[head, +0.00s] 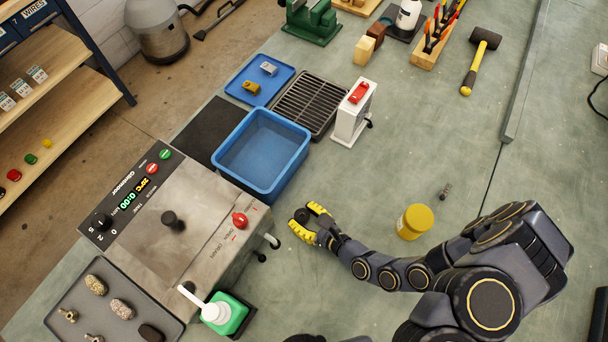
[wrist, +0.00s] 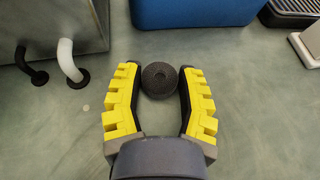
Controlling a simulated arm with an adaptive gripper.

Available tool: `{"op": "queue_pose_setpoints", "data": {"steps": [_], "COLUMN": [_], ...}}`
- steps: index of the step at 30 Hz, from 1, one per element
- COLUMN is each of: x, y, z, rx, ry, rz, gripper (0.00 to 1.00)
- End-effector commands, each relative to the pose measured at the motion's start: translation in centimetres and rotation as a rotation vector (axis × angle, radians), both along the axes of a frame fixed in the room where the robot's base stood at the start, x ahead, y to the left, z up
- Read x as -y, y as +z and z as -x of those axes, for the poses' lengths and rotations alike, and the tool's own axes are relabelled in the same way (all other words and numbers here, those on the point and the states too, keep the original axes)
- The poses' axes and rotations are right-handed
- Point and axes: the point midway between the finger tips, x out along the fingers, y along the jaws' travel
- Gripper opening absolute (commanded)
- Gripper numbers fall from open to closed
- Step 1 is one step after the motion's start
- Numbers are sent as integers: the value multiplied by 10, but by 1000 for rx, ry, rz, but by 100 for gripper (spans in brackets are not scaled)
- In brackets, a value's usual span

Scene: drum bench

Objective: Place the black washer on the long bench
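The black washer (wrist: 159,79) shows in the wrist view as a dark, round, rough-faced disc between the yellow fingertips of my gripper (wrist: 160,70). One finger stands close on each side of it; I cannot tell whether they press on it or leave thin gaps. In the head view the washer (head: 301,215) is a small dark round thing at the tips of my gripper (head: 307,220). I cannot tell whether it touches the surface below. The long grey-green bench (head: 345,285) lies beneath, with bare surface around the gripper.
A metal machine (head: 190,240) with a red knob stands left of my gripper, a blue tub (head: 262,150) above-left. A white device (head: 353,112) stands beyond. A yellow jar (head: 414,221) and a small bolt (head: 445,191) are at the right. The bench middle is mostly clear.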

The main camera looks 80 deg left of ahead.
Motion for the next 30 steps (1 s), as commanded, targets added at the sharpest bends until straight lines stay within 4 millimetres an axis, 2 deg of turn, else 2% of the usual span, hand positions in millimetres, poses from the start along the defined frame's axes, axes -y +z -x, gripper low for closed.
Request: {"op": "queue_pose_setpoints", "data": {"steps": [18, 23, 30], "x": [0, 11, 35], "y": [3, 8, 21], "z": [0, -7, -25], "rx": [-1, -4, -1], "ry": [-1, -3, -6], "rz": [-1, 3, -2], "gripper": [61, 61, 61]}}
